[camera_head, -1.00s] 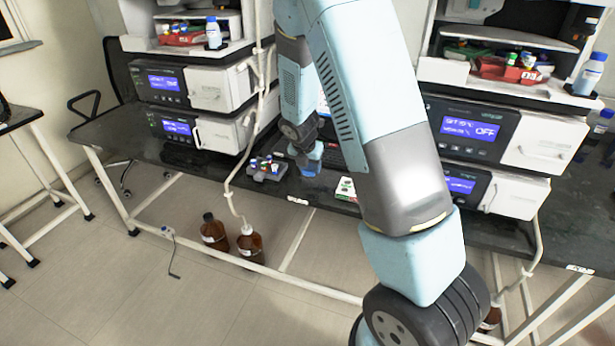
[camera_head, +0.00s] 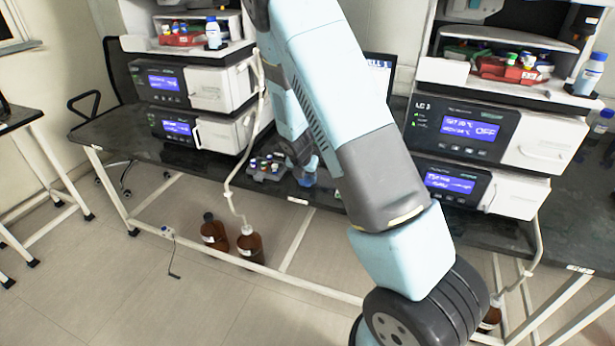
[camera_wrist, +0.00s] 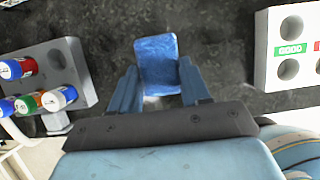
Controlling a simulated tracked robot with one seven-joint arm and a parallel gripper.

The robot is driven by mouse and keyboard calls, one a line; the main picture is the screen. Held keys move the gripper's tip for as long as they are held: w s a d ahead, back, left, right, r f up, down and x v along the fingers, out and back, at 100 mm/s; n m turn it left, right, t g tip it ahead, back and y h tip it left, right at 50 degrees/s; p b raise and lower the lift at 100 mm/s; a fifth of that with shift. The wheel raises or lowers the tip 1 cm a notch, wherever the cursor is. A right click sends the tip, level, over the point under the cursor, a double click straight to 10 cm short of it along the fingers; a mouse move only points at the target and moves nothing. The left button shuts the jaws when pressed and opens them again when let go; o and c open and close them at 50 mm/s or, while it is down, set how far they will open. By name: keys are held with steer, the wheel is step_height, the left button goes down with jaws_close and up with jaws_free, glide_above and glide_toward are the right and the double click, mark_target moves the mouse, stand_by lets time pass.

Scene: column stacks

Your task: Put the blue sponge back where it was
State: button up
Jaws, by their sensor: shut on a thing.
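The blue sponge (camera_wrist: 157,62) is between the two fingers of my gripper (camera_wrist: 157,88) in the wrist view, with the dark bench top behind it. My gripper is shut on it. In the head view the sponge (camera_head: 306,179) shows as a small blue patch low over the front part of the bench, and my gripper (camera_head: 305,166) is partly hidden by my arm. I cannot tell whether the sponge touches the bench top.
A grey rack with several coloured-cap vials (camera_head: 265,168) stands left of my gripper; it also shows in the wrist view (camera_wrist: 75,75). A white holder with round holes and a green GOOD label (camera_wrist: 288,48) lies to the right. Instrument stacks (camera_head: 195,105) flank the space.

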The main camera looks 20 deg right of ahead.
steer(key=o, duration=1.1)
